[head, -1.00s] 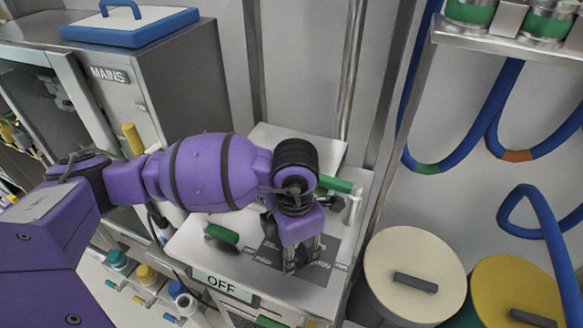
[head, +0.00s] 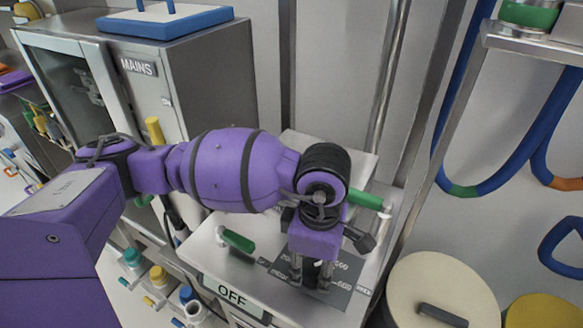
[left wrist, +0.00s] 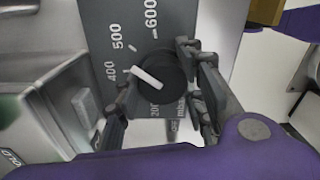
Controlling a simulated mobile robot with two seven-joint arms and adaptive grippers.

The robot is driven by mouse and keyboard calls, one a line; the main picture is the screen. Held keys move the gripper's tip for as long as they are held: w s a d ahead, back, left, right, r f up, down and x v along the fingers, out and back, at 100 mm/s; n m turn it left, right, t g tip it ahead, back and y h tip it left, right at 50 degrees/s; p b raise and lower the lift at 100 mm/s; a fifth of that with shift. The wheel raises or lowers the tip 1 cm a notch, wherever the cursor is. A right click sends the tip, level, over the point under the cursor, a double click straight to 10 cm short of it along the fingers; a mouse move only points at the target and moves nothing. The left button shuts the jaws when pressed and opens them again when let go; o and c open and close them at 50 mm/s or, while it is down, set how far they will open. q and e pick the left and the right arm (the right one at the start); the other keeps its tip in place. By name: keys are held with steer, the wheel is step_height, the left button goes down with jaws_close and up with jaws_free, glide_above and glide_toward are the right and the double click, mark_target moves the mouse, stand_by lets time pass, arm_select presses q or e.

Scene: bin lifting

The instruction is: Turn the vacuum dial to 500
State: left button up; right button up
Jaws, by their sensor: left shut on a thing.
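The vacuum dial is a round black knob (left wrist: 172,66) with a white pointer line, on a dark scale plate (left wrist: 97,18) with white numbers. In the left wrist view its pointer aims left and slightly up, close to the 400 mark, with 500 further round above it. My left gripper (head: 311,272) reaches down onto the panel from above. Its fingers are shut on the dial from both sides, as the left wrist view shows. In the head view the gripper mostly hides the dial. My right gripper is not in view.
A green handle (head: 238,240) lies left of the plate and another green handle (head: 366,200) behind my gripper. An OFF label (head: 231,294) is on the panel's front. A MAINS cabinet (head: 205,85) stands behind left. A cream-lidded drum (head: 440,285) stands at right.

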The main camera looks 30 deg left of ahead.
mark_target(315, 264)
arm_select(q)
steer(key=shift+w+r+m, duration=0.15)
steer(key=shift+w+m, duration=0.05)
steer(key=shift+m, duration=0.1)
steer(key=o, duration=0.8)
steer(key=shift+c, duration=0.2)
steer(key=o, duration=0.3)
step_height(315, 264, up, 12)
steer(key=shift+f, duration=0.1)
steer(key=shift+s, duration=0.1)
